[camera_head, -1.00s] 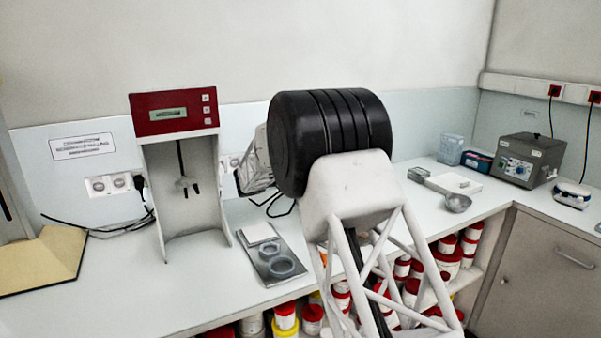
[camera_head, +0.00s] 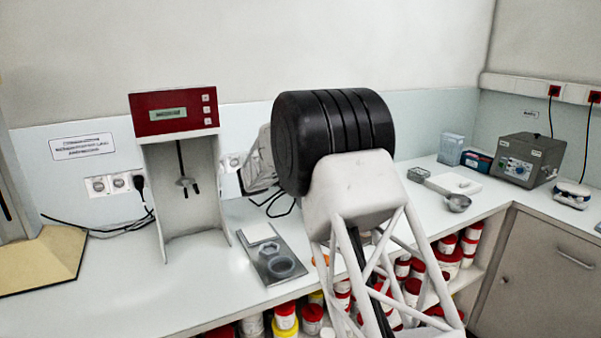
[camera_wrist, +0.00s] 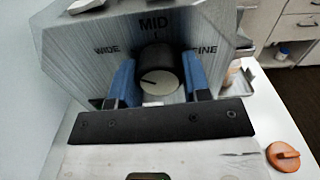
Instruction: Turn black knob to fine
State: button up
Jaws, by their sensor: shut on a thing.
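The black knob (camera_wrist: 154,58) sits on the sloped grey metal face of the mill (camera_wrist: 85,75) in the wrist view. Its round end is pale, with a dark pointer line directed left and slightly up, on the WIDE side. The labels read WIDE at left, MID at top and FINE at right, the last partly covered. My gripper (camera_wrist: 160,80) has its blue fingers on both sides of the knob, shut on it. In the head view my arm hides the gripper and knob; a part of the mill (camera_head: 262,160) shows behind my arm.
A red-topped device (camera_head: 175,112) stands left of my arm. A tray with metal rings (camera_head: 272,258) lies on the counter between them. A metal bowl (camera_head: 457,202) and a grey box (camera_head: 528,160) stand at right. An orange knob-like part (camera_wrist: 284,156) is at the wrist view's lower right.

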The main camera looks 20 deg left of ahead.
jog(key=shift+m, duration=0.4)
jog(key=m, duration=1.1)
jog(key=shift+r+m, duration=0.1)
jog(key=shift+m, duration=0.2)
jog(key=m, duration=1.1)
jog(key=shift+m, duration=0.3)
jog(key=o, duration=0.9)
